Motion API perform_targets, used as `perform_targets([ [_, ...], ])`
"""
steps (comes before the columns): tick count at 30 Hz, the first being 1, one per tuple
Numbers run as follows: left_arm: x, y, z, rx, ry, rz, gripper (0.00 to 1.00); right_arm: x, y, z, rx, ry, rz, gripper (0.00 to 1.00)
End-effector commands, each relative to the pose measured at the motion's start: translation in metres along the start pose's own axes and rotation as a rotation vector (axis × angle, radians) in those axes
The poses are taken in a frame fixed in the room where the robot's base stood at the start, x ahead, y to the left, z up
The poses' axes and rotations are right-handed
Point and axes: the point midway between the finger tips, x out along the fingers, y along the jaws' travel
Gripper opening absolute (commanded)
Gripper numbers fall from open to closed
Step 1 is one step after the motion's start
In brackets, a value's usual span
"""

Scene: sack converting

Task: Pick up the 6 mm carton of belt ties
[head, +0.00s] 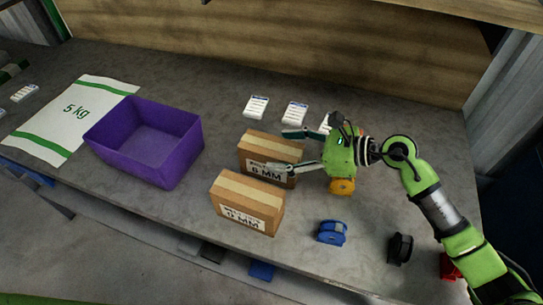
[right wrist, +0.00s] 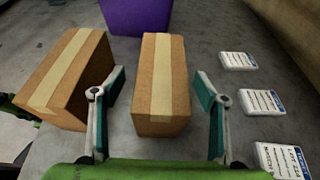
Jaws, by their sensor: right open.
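Two brown cartons with pale tape stand on the grey bench. The rear carton (head: 262,147) has a white label that appears to read 6 MM. The front carton (head: 247,196) has a similar label whose digit is hard to read. My right gripper (head: 279,151) is open, with its fingers reaching left around the rear carton and partly covering its label. In the right wrist view, the rear carton (right wrist: 163,95) stands between the spread fingers (right wrist: 159,82), with gaps on both sides. The front carton (right wrist: 72,75) is just outside the left finger.
A purple bin (head: 150,140) stands left of the cartons, beside a white 5 kg sack (head: 72,118). Printed white cards (head: 256,107) lie behind. Blue (head: 331,232), black (head: 400,248), orange (head: 342,186) and red (head: 450,267) items sit to the right.

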Motion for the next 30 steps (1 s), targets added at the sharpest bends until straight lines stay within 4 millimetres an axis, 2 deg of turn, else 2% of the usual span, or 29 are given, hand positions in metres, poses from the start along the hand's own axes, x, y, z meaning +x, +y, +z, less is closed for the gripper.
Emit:
perform_targets([
  [3, -0.011, 0.000, 0.000, 0.000, -0.002, 0.000, 0.40, 0.018, -0.002, 0.007, 0.001, -0.003, 0.002, 0.67],
  [7, -0.013, 0.000, 0.001, 0.000, -0.003, 0.000, 0.40, 0.033, -0.003, 0.004, 0.001, -0.003, 0.000, 0.67],
  [15, -0.012, 0.000, 0.001, -0.001, -0.003, 0.000, 0.40, 0.037, -0.003, 0.002, -0.002, 0.000, -0.001, 0.67],
  [16, -0.012, 0.000, 0.001, -0.001, -0.003, 0.000, 0.40, 0.037, -0.003, 0.002, -0.002, 0.000, -0.001, 0.64],
  [22, -0.012, 0.000, 0.001, -0.001, -0.004, 0.000, 0.40, 0.037, -0.003, 0.002, -0.001, 0.000, 0.000, 0.13],
  [30, -0.012, 0.000, 0.002, -0.002, -0.004, 0.000, 0.40, 0.036, -0.003, 0.005, -0.003, -0.004, -0.001, 0.13],
])
